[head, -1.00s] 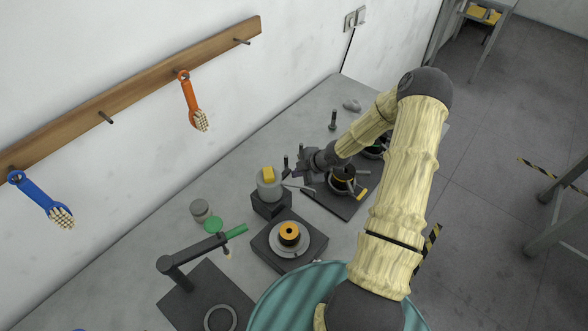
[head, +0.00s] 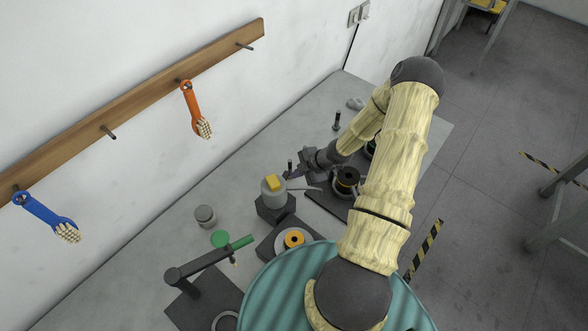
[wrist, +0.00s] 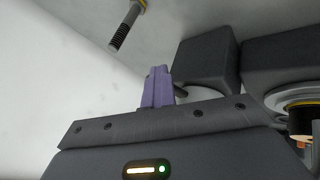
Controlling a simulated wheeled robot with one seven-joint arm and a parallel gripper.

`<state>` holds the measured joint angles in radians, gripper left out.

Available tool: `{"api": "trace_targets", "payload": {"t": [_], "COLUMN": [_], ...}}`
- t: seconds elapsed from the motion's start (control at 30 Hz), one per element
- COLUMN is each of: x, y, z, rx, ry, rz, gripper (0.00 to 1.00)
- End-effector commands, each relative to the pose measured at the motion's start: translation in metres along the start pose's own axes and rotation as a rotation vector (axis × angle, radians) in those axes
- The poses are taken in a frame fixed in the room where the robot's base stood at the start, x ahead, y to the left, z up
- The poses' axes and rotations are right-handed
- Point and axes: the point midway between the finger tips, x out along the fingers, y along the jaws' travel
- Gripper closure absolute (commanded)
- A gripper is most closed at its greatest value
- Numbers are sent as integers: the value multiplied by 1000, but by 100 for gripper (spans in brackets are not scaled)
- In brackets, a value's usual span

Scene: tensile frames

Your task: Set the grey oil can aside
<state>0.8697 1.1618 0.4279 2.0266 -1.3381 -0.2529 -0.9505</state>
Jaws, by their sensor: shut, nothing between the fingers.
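I cannot make out the can there.
A black spool (head: 347,178) on a dark plate lies right of the can. An orange-centred roll (head: 293,239) and a lidded grey jar (head: 205,216) are nearer. An upright peg (head: 337,121) stands behind. A green-handled stand (head: 205,259) is front left.

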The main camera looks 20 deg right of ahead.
Motion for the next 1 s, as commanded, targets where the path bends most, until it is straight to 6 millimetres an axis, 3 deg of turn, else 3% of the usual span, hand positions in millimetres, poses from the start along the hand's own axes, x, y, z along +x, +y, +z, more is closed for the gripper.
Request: {"api": "trace_targets", "payload": {"t": [0.57, 1.0], "x": [-4, -70], "y": [4, 2], "z": [-7, -3], "rx": [-9, -10], "ry": [19, 6], "rz": [9, 4], "gripper": [100, 100]}}
